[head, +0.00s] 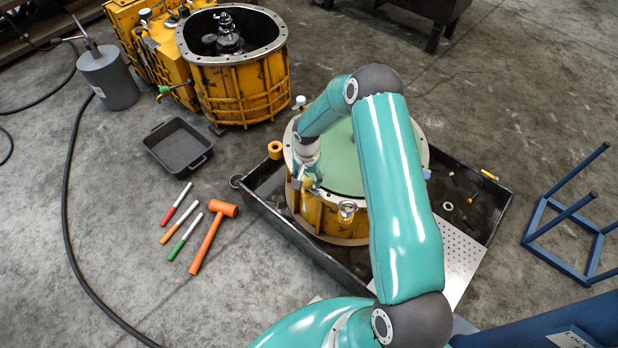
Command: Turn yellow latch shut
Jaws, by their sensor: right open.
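A round yellow housing (322,217) with a green top face (345,160) stands in a dark tray (290,232). A small orange-yellow knob-like part (276,149) shows at its upper left edge; I cannot tell whether it is the yellow latch or how it is turned. My right gripper (307,184) is open, pointing down at the housing's left rim, close to the rim. My arm covers the right part of the housing. I cannot tell whether the fingers touch anything. My left gripper is out of view.
An orange mallet (213,235) and several coloured-handled tools (182,225) lie on the floor at left. A black bin (178,146) and a larger yellow casing (243,88) stand behind. A blue frame (565,215) stands at right. Floor at lower left is mostly clear.

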